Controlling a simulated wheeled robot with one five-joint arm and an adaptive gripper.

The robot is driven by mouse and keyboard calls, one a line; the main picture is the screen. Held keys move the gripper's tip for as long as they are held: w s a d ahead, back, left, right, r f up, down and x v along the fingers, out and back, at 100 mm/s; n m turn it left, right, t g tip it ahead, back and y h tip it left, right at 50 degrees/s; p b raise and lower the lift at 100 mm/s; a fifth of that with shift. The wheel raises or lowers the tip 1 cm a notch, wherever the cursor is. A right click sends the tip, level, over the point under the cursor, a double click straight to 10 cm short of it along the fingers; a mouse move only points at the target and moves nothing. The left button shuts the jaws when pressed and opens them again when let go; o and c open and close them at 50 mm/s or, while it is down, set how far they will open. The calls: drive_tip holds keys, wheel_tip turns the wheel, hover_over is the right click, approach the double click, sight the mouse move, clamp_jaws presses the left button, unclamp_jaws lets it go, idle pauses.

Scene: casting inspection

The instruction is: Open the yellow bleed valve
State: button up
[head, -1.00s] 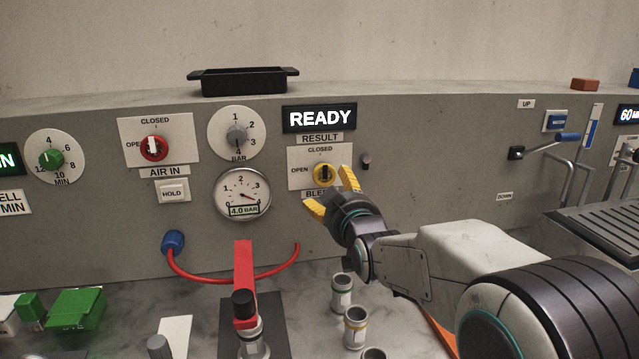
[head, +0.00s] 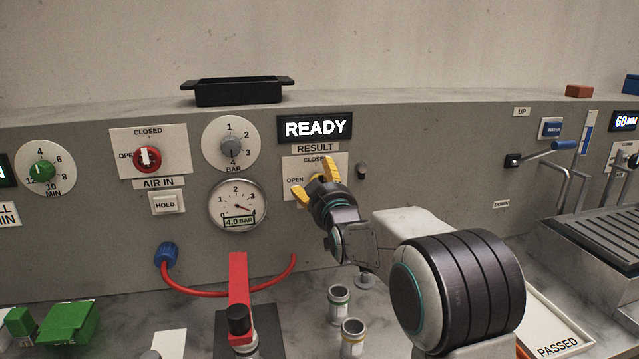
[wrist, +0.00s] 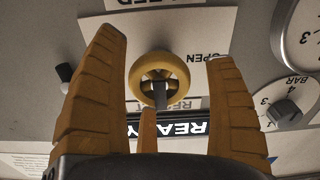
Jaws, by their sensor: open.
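The yellow bleed valve knob (wrist: 160,77) is a round ring with a grey bar on its plate (wrist: 205,30), in the middle of the upside-down wrist view. Its bar lies upright, not toward the OPEN label at its side. My gripper (wrist: 166,48) is open, with yellow ribbed fingers on both sides of the knob and a third finger below it in that view. I see clear gaps between the side fingers and the knob. In the head view my gripper (head: 313,177) is in front of the valve plate and hides most of the knob.
The READY display (head: 315,127) is above the valve. A small dark peg (head: 362,171) sticks out to its right. The pressure gauge (head: 238,205) reads 4.0 BAR at the left. A red air-in knob (head: 147,159) is farther left. Metal cylinders (head: 339,300) stand on the bench below.

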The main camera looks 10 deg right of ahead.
idle(0.3)
drive_tip(key=shift+r, duration=0.1)
drive_tip(key=c, duration=1.2)
